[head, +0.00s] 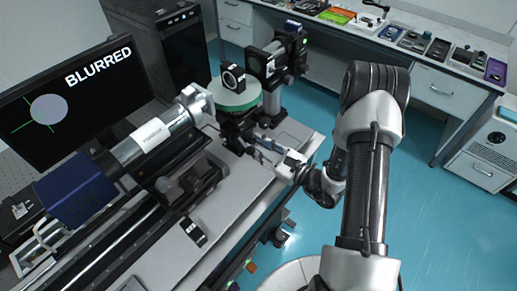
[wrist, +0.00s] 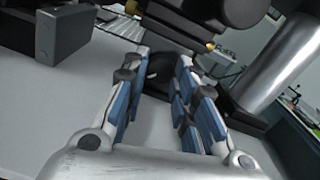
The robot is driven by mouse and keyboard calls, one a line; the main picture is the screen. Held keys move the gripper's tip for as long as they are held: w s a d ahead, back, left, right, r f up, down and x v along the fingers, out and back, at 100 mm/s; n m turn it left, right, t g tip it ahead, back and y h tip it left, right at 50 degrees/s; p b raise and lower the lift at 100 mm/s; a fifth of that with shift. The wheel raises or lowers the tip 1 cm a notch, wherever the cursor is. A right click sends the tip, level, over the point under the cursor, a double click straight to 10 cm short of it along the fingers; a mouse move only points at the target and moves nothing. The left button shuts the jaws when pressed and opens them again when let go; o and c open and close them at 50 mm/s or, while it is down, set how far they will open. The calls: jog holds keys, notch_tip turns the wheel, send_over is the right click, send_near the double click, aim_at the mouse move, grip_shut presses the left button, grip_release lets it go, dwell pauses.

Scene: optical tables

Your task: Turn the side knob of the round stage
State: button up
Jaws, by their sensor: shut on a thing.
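The round stage (head: 236,97) has a pale green disc top and carries a black square-framed optic (head: 233,77). It stands on a dark mount at the far end of the bench. My gripper (head: 250,146) reaches in from the right, low beside this mount. In the wrist view, my gripper (wrist: 165,68) has its blue-padded fingers on both sides of a dark round knob (wrist: 160,66), below the black stage body (wrist: 200,15). The fingers are shut on the knob, which they partly hide. In the head view the knob is too small to make out clearly.
A monitor (head: 60,110) reads "BLURRED" and shows a pale disc with green lines. A long silver tube with a blue camera (head: 80,187) lies left of the stage. A black post-mounted device (head: 272,62) stands behind it. The blue floor (head: 415,190) at right is clear.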

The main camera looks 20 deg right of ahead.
jog(key=n+b, duration=0.3)
jog(key=n, duration=0.2)
jog(key=shift+f+n+b, duration=0.15)
jog(key=shift+n+b, duration=0.15)
jog(key=shift+b, duration=0.1)
jog(key=shift+n+b, duration=1.5)
jog(key=shift+n, duration=0.5)
jog(key=o, duration=1.1)
jog(key=shift+c, duration=0.2)
